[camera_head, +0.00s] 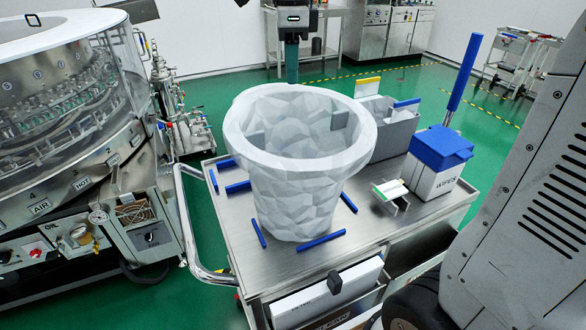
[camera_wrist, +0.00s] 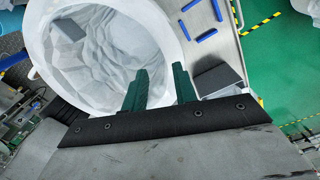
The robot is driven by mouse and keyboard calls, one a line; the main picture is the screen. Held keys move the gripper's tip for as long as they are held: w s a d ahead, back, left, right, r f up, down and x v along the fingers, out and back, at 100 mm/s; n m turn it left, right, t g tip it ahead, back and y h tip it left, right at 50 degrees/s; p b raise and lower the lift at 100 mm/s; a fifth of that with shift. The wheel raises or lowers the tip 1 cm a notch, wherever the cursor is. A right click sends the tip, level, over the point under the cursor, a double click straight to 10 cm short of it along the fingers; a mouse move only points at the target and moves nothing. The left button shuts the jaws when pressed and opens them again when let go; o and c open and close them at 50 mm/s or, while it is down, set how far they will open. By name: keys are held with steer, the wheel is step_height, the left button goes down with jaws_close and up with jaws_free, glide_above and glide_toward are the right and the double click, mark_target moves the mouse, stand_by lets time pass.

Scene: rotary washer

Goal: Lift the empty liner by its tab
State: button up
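The liner (camera_head: 297,195) is a white, crumpled, bucket-shaped bag with a thick rim. It stands upright on the steel cart (camera_head: 395,213), and its visible inside looks empty. Small grey patches show on its inner wall, one at the right (camera_head: 338,121) and one at the left (camera_head: 257,138); I cannot tell which, if any, is the tab. In the wrist view the liner's opening (camera_wrist: 105,60) fills the upper left. My gripper (camera_wrist: 161,84) has two green fingers, apart and with nothing visibly held, overlapping the rim in view. Contact cannot be told. In the head view it hangs behind the rim (camera_head: 291,75).
Blue strips (camera_head: 320,240) lie around the liner's foot. A grey bin (camera_head: 391,130) and a blue-lidded wipes box (camera_head: 437,160) stand to the right, with a tall blue-handled tool (camera_head: 465,72). A dark grey block (camera_wrist: 217,80) shows beside the right finger. The rotary washer (camera_head: 70,110) stands left.

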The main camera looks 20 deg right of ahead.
mark_target(294, 95)
steer(key=f, duration=0.6)
steer(key=shift+d+f, duration=0.15)
steer(key=shift+d, duration=0.2)
jaws_close()
